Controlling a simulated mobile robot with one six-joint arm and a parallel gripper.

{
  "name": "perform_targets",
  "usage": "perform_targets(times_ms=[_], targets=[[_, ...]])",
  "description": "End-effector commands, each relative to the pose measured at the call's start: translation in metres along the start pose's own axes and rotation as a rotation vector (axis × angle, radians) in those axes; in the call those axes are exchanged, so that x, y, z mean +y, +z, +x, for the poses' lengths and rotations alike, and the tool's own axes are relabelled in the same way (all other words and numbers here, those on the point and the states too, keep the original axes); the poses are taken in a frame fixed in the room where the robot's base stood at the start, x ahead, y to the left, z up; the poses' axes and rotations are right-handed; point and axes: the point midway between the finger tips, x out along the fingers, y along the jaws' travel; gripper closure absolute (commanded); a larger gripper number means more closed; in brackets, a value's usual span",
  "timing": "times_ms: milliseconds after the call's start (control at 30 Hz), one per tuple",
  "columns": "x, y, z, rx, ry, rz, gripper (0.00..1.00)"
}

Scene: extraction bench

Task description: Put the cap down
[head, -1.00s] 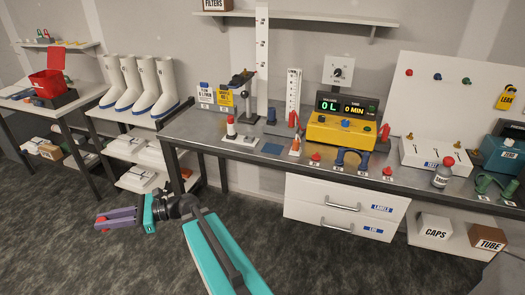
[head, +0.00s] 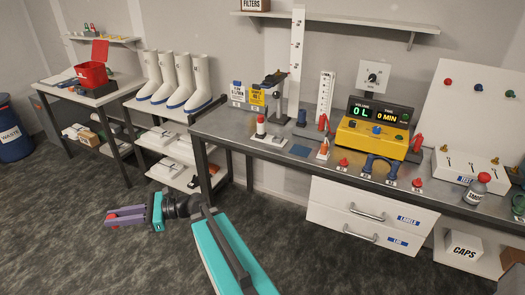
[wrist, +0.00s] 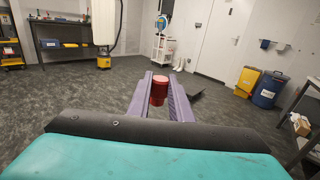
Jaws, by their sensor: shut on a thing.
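My gripper (head: 126,217) is held out low over the dark floor, in front of the benches and away from them. In the wrist view its purple fingers (wrist: 159,98) are closed on a red cap (wrist: 159,88). In the head view only a small red bit of the cap (head: 112,217) shows at the fingertips. Several similar red caps sit on the grey bench (head: 225,124), one of them (head: 342,164) in front of the yellow device.
The bench holds a yellow pump box (head: 372,138), a white-based stand (head: 268,139), a blue square (head: 300,150) and a bottle (head: 476,189). White boots (head: 172,80) stand on a shelf to its left. A blue waste bin (head: 12,130) is at far left.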

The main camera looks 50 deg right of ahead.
Motion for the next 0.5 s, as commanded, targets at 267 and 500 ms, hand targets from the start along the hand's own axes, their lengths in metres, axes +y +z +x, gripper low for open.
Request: perform_targets(times_ms=[267,500], targets=[[-0.004,0.000,-0.006,0.000,-0.009,0.000,1.00],[-0.011,0.002,-0.014,0.000,-0.033,0.000,1.00]])
